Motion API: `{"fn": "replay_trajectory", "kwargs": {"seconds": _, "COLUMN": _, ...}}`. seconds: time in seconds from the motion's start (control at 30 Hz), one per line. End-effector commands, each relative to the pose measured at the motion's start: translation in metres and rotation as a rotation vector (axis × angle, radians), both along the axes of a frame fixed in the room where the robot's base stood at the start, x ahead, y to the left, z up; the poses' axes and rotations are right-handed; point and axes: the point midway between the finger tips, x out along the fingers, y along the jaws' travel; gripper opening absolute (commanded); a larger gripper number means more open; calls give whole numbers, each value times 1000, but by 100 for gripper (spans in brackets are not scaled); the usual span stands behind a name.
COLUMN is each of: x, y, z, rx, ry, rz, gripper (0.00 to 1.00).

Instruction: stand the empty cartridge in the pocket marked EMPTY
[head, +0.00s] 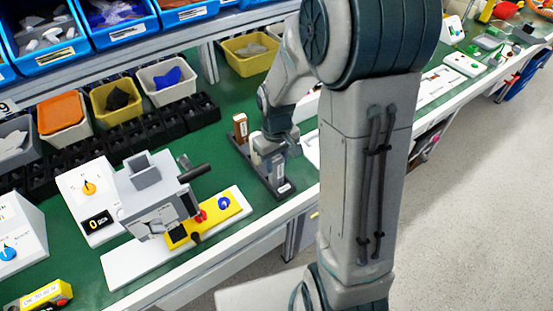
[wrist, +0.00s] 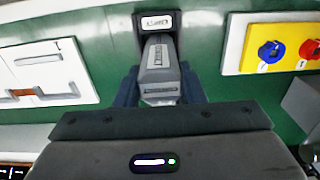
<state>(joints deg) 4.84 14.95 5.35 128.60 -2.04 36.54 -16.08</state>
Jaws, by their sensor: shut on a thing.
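A grey cartridge (wrist: 158,62) is between the two dark fingers of my gripper (wrist: 160,92), which is shut on it. In the head view the held cartridge (head: 278,165) shows in part below my gripper (head: 275,148), over the dark tray (head: 262,182). The cartridge looks about upright there; I cannot tell whether its foot is in a pocket. A brown cartridge (head: 240,128) with a white label stands at the tray's back end. A small white label (head: 285,188) is at the tray's front end; the same end shows in the wrist view (wrist: 158,21), its lettering too small to read.
Left of the tray are a yellow panel (head: 222,213) with blue and red knobs and a grey boxy device (head: 155,190). Black racks (head: 150,135) and bins (head: 167,84) stand behind. A white panel (wrist: 45,73) lies on the tray's other side. Green bench top (wrist: 215,70) is bare beside the tray.

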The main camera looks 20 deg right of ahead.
Motion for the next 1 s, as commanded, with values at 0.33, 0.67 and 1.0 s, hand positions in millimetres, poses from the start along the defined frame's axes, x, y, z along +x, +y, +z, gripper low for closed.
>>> {"fn": "replay_trajectory", "kwargs": {"seconds": 0.33, "x": 0, "y": 0, "z": -3, "rx": 0, "ry": 0, "rz": 0, "gripper": 55}}
{"fn": "replay_trajectory", "kwargs": {"seconds": 0.67, "x": 0, "y": 0, "z": -1, "rx": 0, "ry": 0, "rz": 0, "gripper": 58}}
{"fn": "replay_trajectory", "kwargs": {"seconds": 1.0, "x": 2, "y": 0, "z": 54, "rx": 0, "ry": -9, "rz": -1, "gripper": 58}}
